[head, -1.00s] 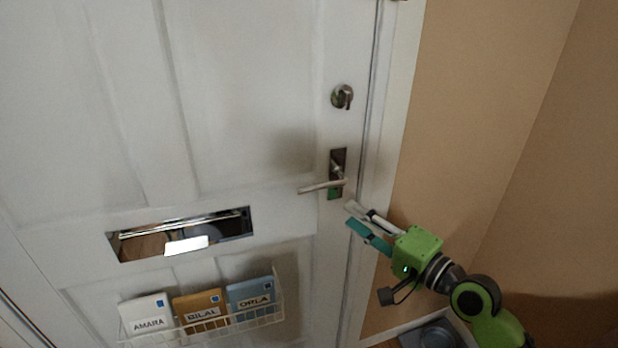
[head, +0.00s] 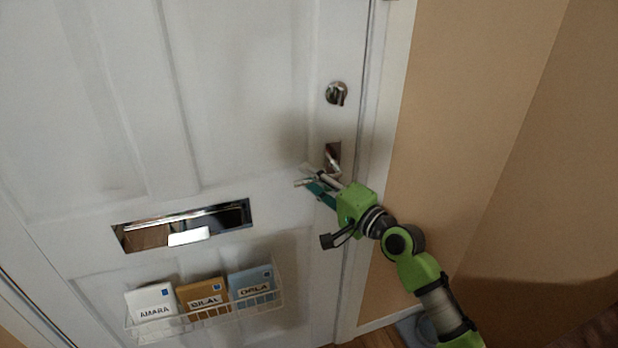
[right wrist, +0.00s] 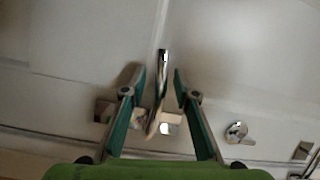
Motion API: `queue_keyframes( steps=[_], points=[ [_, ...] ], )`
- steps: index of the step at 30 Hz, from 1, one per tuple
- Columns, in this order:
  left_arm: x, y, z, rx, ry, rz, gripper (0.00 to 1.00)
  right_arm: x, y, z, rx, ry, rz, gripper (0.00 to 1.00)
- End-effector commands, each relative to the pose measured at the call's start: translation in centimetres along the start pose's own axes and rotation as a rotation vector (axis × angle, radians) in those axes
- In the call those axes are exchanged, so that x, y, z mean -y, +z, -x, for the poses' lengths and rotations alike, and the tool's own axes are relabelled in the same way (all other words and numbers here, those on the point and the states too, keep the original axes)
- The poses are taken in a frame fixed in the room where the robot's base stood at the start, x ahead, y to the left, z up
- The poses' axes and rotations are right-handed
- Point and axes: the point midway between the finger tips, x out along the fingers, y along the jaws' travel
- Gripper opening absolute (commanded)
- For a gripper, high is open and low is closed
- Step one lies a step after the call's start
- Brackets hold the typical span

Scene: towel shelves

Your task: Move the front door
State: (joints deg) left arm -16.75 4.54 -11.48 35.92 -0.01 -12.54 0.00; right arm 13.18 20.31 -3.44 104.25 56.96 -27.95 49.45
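The white front door (head: 235,90) fills most of the head view and looks closed against its frame. Its metal lever handle (head: 332,157) sits near the right edge, with the lever pointing left and partly hidden behind my right gripper (head: 313,178). In the right wrist view the lever (right wrist: 162,72) lies between the two teal fingers of my right gripper (right wrist: 158,80). The fingers are apart, with a gap on each side of the lever. My left gripper is not in view.
A round lock (head: 337,93) sits above the handle. A letter slot (head: 126,240) and a white wire basket (head: 190,325) with name-labelled packets are lower on the door. A tan wall (head: 470,130) stands close on the right, beside the white door frame (head: 385,130).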

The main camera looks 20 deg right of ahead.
Motion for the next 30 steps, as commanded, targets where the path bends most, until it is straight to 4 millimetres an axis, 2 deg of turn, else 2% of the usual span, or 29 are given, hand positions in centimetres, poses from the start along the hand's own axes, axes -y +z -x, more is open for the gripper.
queue_keyframes(
  steps=[7,8,9,11,22,30],
  points=[
    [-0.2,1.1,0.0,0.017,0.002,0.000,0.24,0.0,0.0,-0.1,0.000,0.000,0.000,0.28],
    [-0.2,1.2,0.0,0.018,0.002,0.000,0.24,0.0,0.0,-0.1,0.000,0.000,0.000,0.25],
    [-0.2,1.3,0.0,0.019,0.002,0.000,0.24,0.0,0.0,-0.1,0.000,0.000,0.000,0.15],
    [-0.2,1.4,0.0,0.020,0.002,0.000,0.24,0.0,0.0,-0.1,0.000,0.000,0.000,0.00],
    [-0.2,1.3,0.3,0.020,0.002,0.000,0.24,-0.1,0.0,-0.1,0.001,0.010,0.024,0.00],
    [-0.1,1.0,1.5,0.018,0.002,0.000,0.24,-1.0,0.0,0.0,0.012,0.065,0.157,0.00]
  ],
)
